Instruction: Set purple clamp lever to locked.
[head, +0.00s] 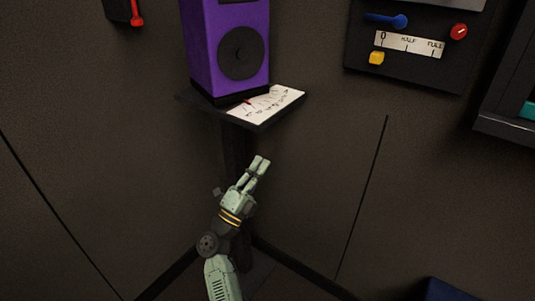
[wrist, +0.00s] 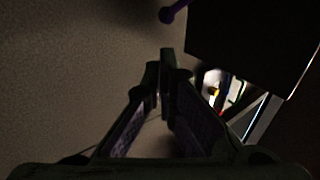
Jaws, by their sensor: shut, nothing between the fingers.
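In the head view I cannot make out a purple lever. A purple box (head: 205,55) with a round black disc stands on a small dark shelf (head: 262,123) there. My gripper (head: 261,163) is below the front edge of this shelf in the picture, shut and empty. Its fingertips (wrist: 166,62) are below the purple knob in the wrist view, apart from it.
A white scale card (head: 268,103) with a red pointer lies on the shelf. At upper right is a dark wall panel (head: 420,75) with a blue lever (head: 388,20), a red knob (head: 459,31) and a yellow button (head: 376,58). A red lever (head: 136,17) hangs at upper left.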

